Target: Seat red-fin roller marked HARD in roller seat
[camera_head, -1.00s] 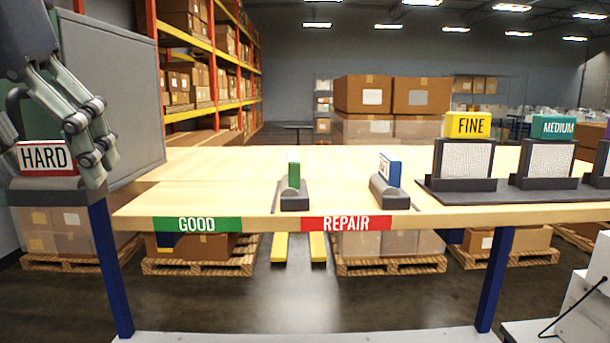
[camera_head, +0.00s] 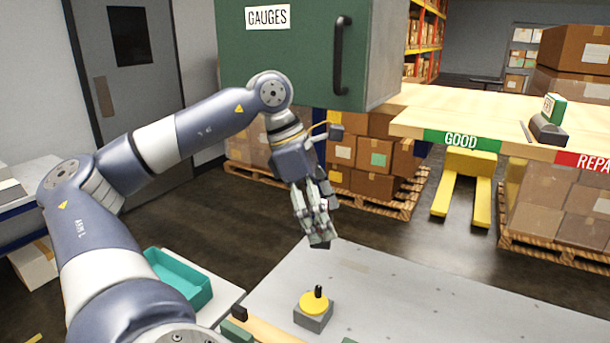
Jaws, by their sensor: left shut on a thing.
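My left gripper (camera_head: 318,236) hangs fingers-down above the far edge of a grey flat surface (camera_head: 400,300). It is shut on a small dark thing at its fingertips, mostly hidden by the fingers. No red fin or HARD label shows on it from this side, so I cannot read which roller it is. I cannot pick out the roller seat in this view. My right gripper is out of view.
A yellow disc with a black knob (camera_head: 314,302) sits on a grey block, below the gripper. A green GAUGES cabinet (camera_head: 290,60) stands behind my arm. A teal tray (camera_head: 178,278) is left.

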